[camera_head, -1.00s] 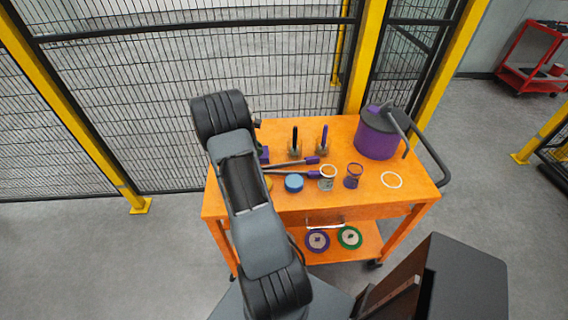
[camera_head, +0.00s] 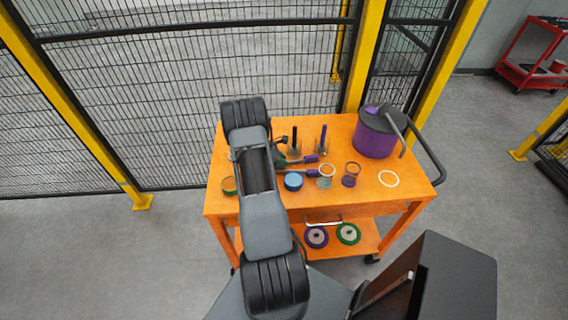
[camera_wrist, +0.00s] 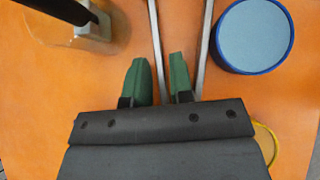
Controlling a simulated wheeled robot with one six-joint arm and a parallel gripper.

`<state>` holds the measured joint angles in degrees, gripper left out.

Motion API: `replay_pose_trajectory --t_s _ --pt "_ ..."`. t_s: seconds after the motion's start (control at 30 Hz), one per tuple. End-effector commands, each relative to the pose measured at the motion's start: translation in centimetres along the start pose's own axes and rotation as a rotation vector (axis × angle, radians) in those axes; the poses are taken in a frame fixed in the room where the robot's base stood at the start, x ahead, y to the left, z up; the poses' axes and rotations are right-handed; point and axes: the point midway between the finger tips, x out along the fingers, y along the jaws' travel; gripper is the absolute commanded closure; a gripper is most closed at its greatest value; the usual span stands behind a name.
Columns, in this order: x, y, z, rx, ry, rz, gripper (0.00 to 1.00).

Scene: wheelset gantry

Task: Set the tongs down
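The tongs (camera_head: 312,173) lie on the orange cart top, with two grey arms and purple handle ends pointing right. In the wrist view the two grey arms of the tongs (camera_wrist: 206,40) run up the picture, spread apart. My gripper (camera_wrist: 160,75) has green fingers with a gap between them. One tongs arm shows in that gap, with space beside it, and the other passes outside the right finger. I see no finger pressing on either arm. In the head view my arm hides the far end of the tongs and most of my gripper.
On the cart (camera_head: 330,206) a blue round tin (camera_head: 293,181) is close to the tongs, with two cups (camera_head: 326,177) to its right. Upright posts (camera_head: 322,140) stand behind. A purple pot (camera_head: 376,136) is at the back right, a white ring (camera_head: 388,178) in front of it.

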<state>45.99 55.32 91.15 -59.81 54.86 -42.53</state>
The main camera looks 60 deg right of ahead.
Motion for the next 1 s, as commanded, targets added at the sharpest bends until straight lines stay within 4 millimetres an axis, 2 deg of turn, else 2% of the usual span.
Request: replay_pose_trajectory --t_s 0.2,0.47,0.7,1.0 --pt "1.8 0.0 0.0 0.000 0.000 0.000 0.79" --pt "2.0 0.1 0.0 0.001 0.000 0.001 0.79" --pt "2.0 0.1 0.0 0.000 0.000 0.001 1.00" --pt "1.9 0.1 0.0 0.001 0.000 0.001 1.00"
